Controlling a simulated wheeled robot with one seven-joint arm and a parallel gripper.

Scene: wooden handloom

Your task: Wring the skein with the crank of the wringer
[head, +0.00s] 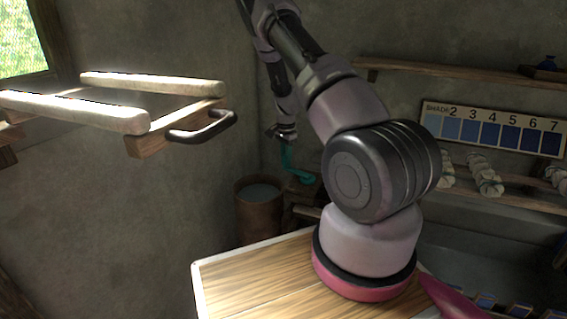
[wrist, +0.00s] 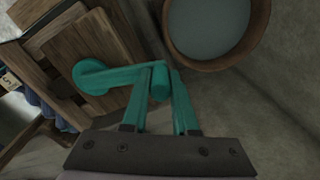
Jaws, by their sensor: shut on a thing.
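The teal crank (wrist: 118,75) is fixed by a round hub to the side of the wooden wringer (wrist: 62,50) in the wrist view. My gripper (wrist: 165,72) has teal fingers, shut on the upright handle at the crank's free end. In the head view the crank (head: 297,172) shows small behind my arm, with my gripper (head: 284,134) at its upper end. The wringer is mostly hidden there by my arm. I cannot make out a skein in the wringer in either view.
A round brown tub (head: 258,213) of greyish liquid stands close beside the wringer; its rim (wrist: 252,48) is near my fingers. Pale skeins (head: 485,175) hang below a numbered shade chart (head: 492,130). A wooden frame with pale rollers (head: 150,84) is at the left.

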